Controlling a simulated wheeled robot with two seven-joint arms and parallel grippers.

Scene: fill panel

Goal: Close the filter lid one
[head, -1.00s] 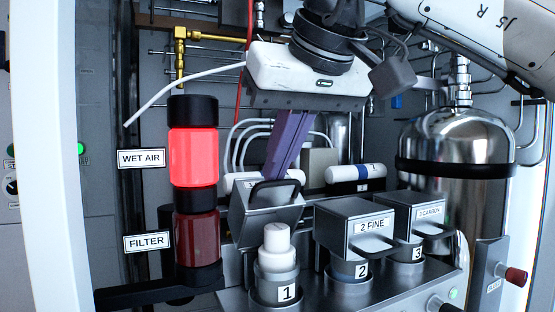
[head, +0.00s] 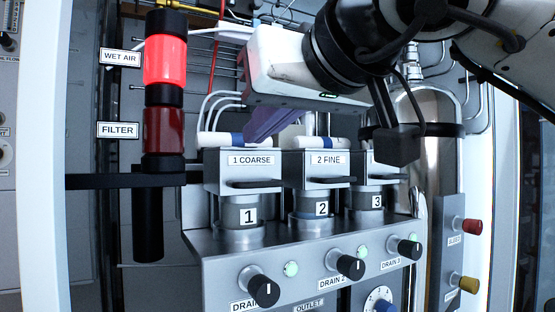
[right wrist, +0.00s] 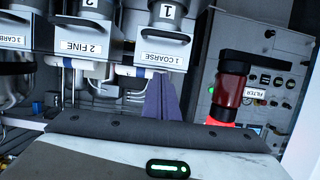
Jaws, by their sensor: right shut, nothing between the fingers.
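Filter lid one (head: 243,169), a grey metal box marked 1 COARSE with a dark front handle, sits level over filter housing 1 (head: 240,212). It also shows upside down in the right wrist view (right wrist: 160,48). No gap is visible between lid and housing from the front. My right gripper (head: 262,132) has purple fingers, shut and empty, behind and above lid one. In the right wrist view the fingers (right wrist: 161,98) are close to the lid's back edge; I cannot tell whether they touch. My left gripper is not in view.
Lid two (head: 328,166), marked 2 FINE, and lid three (head: 380,172) sit level to the right. A red-lit WET AIR indicator column (head: 165,60) stands to the left. Drain knobs (head: 264,290) line the front panel. A steel tank (head: 440,165) stands at the right.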

